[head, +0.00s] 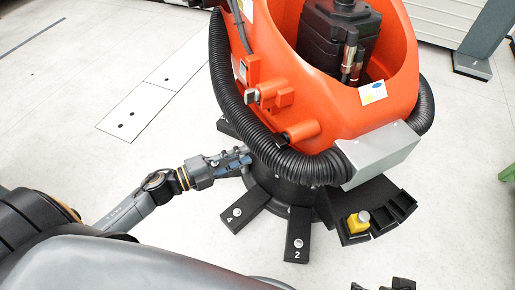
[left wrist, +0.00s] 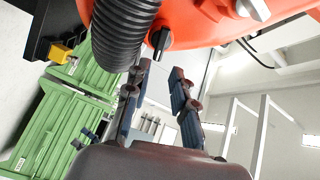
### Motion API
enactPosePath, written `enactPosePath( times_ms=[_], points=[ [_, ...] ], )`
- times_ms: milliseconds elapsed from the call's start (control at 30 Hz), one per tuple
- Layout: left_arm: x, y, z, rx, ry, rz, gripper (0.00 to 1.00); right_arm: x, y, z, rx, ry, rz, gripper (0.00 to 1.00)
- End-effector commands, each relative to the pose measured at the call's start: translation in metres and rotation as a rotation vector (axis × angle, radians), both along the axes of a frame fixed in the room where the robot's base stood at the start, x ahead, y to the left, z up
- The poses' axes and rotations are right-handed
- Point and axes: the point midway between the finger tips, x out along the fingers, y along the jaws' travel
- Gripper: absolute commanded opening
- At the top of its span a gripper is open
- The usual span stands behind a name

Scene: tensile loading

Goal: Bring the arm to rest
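My left arm (head: 140,203) reaches in from the left in the head view. Its gripper (head: 240,160) is beside the black base of an orange machine (head: 300,75), just below a thick black ribbed hose (head: 232,105). In the left wrist view the two fingers of the left gripper (left wrist: 160,72) stand apart with nothing held between them. The hose (left wrist: 120,30) and the orange body (left wrist: 200,20) are close beyond the fingertips. I cannot tell whether the gripper touches them. Dark parts at the bottom right edge of the head view (head: 398,285) may be my right gripper, mostly cut off.
Black feet (head: 296,245) spread from the machine's base over the pale floor. A yellow block (head: 358,221) sits on a black holder at the right. Green crates (left wrist: 60,130) show in the left wrist view. The floor at the left (head: 60,110) is clear.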

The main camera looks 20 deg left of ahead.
Motion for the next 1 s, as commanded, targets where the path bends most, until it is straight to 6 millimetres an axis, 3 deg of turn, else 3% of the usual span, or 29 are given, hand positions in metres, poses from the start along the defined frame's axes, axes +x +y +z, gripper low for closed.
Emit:
enactPosePath(
  times_ms=[200,733,867,1000],
  points=[
    [-0.015,0.014,0.000,-0.001,-0.001,0.000,0.25,0.000,0.000,0.000,0.000,0.001,0.000,1.00],
    [-0.017,0.015,0.000,0.000,-0.001,0.000,0.25,0.000,0.000,0.000,0.000,0.001,0.001,1.00],
    [-0.013,0.015,0.002,-0.014,0.007,0.031,0.25,0.000,0.000,0.000,0.000,0.000,0.000,1.00],
    [0.003,0.023,0.009,-0.090,0.061,0.196,0.25,0.000,0.000,0.000,0.000,0.000,0.000,1.00]
  ],
)
